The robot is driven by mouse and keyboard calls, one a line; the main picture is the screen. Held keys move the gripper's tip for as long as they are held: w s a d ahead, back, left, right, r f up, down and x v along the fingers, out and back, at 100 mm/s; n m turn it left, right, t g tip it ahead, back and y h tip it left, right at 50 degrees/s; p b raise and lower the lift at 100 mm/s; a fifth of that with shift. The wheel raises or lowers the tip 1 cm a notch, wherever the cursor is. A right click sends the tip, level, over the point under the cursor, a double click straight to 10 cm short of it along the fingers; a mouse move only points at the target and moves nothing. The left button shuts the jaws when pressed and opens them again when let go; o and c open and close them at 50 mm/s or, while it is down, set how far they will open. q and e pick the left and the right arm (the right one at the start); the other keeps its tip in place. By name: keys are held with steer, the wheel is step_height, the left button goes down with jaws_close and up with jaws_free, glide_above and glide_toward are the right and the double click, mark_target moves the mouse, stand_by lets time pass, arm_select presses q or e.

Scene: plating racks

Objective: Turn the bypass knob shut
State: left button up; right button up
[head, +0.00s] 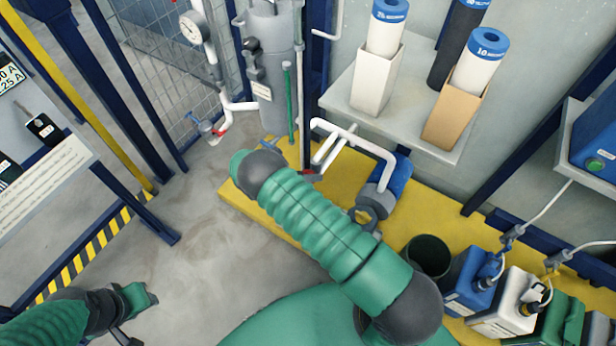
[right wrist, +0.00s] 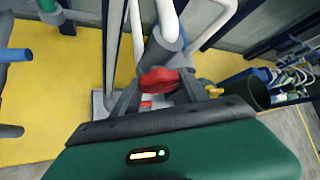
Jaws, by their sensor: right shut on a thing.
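The red knob (right wrist: 160,80) sits at the lower end of a grey fitting on a white pipe in the right wrist view. My right gripper (right wrist: 160,93) is shut on it, with one dark finger on either side. How far the knob is turned cannot be told. In the head view my right arm hides the right gripper; a small red part (head: 308,173) shows beside the arm near the white pipes (head: 350,140). My left gripper (head: 142,299) is at the lower left over the floor, away from the piping; its jaws are not clear.
A gauge (head: 192,27) and another red-handled valve (head: 220,132) are near the grey cylinder (head: 275,80). Filter cartridges stand on a shelf (head: 345,98). A dark bucket (head: 428,257) and several canisters (head: 470,280) stand on the yellow platform (head: 400,222). Floor at left is clear.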

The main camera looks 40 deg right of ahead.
steer(key=shift+w, duration=0.2)
steer(key=o, duration=1.4)
steer(key=shift+c, duration=0.2)
steer(key=shift+s, duration=0.1)
steer(key=p+v, duration=0.3)
steer(key=v, duration=1.4)
